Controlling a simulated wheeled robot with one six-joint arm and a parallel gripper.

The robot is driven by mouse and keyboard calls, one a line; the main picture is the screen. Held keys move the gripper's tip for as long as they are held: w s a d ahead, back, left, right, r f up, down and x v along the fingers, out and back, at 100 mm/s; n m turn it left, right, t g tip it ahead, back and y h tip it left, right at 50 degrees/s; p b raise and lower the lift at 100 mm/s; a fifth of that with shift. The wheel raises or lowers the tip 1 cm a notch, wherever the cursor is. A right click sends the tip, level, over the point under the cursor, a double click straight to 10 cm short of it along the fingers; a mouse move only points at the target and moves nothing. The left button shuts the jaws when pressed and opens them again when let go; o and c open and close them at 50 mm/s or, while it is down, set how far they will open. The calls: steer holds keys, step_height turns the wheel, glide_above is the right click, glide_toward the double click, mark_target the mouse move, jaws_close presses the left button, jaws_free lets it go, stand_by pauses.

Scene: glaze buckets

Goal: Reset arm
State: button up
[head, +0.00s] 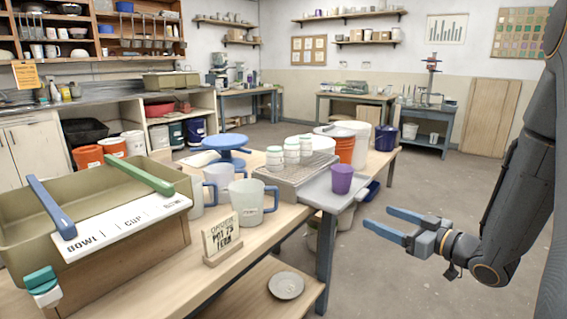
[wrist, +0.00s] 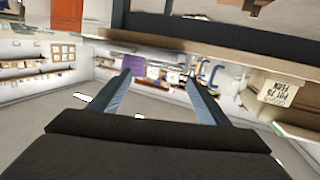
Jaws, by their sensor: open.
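My gripper (head: 397,226) is at the right of the head view, on the end of my dark arm. Its two blue-grey fingers are apart, with nothing between them. It is in the open air to the right of the wooden table (head: 268,232), clear of its edge. In the wrist view the two fingers (wrist: 160,95) also show apart and empty, with the room tilted upside down behind them.
On the table are a purple cup (head: 342,180) near the right edge, a wire rack (head: 305,168) with white jars, clear jugs (head: 250,203), a small sign (head: 222,240) and an olive basin (head: 95,210). An orange bucket (head: 345,150) stands behind. Floor around the gripper is clear.

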steer(key=s+a+r+m+g+h+p, duration=0.1)
steer(key=s+a+m+g+h+p, duration=0.1)
steer(key=s, duration=0.7)
steer(key=s+a+r+m+g+h+p, duration=0.1)
steer(key=s+a+m+g+h+p, duration=0.2)
steer(key=s+g, duration=0.4)
steer(key=s+a+r+m+g+h+p, duration=0.1)
steer(key=s+a+m+g+h+p, duration=0.1)
steer(key=s, duration=0.9)
steer(key=g+h+p, duration=0.1)
steer(key=g+h, duration=0.1)
steer(key=shift+s+a+r+g+h+p, duration=0.2)
steer(key=shift+a+r+g+h+p, duration=0.05)
steer(key=shift+r+g+h+p, duration=0.1)
